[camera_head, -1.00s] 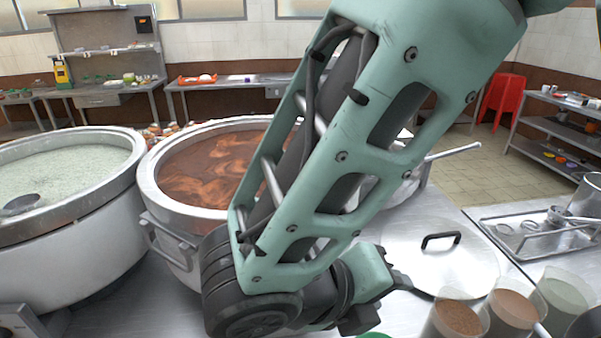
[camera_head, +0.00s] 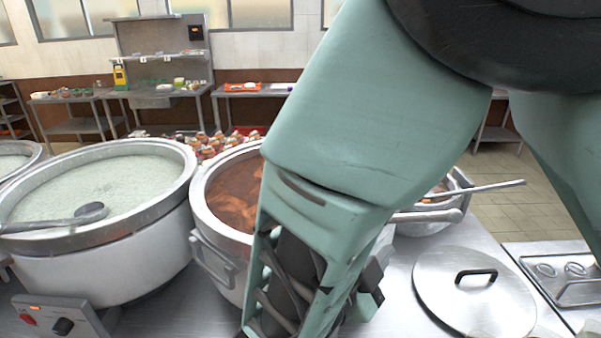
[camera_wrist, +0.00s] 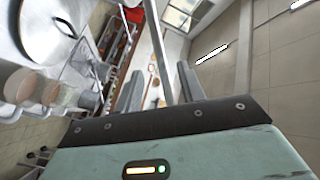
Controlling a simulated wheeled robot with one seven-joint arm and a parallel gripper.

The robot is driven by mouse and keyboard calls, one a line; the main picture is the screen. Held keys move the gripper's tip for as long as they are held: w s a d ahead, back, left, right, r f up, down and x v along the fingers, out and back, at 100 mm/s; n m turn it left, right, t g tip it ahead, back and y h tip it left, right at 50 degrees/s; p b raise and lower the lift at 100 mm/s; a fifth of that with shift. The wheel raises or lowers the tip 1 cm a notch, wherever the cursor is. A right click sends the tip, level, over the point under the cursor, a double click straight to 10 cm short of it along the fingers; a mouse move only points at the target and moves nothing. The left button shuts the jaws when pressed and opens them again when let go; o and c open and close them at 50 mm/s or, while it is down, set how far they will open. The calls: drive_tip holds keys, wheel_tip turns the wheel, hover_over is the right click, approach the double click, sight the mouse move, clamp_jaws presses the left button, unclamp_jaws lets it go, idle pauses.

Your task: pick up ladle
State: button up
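A grey ladle (camera_head: 90,212) rests on the near-left rim of the pot of pale congee in the head view, its handle running off to the left. A long metal handle (camera_head: 490,187) sticks out to the right from a metal bowl behind my arm; what it ends in is hidden. In the wrist view my gripper (camera_wrist: 160,88) is open, its two dark fingers apart. A thin metal rod (camera_wrist: 160,45) runs between or just beyond them; I cannot tell whether it touches. My gripper's fingertips are hidden by my arm in the head view.
The pale congee pot (camera_head: 130,255) and a reddish-brown pot (camera_head: 214,210) stand on the steel counter. A round lid (camera_head: 440,287) lies at the right, beside a metal tray (camera_head: 585,293). Clear containers (camera_wrist: 20,82) show in the wrist view.

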drive_tip(key=p+x, duration=0.2)
drive_tip(key=x, duration=0.7)
drive_tip(key=shift+p, duration=0.35)
drive_tip(key=shift+w+a+f, duration=0.1)
clamp_jaws()
idle(0.9)
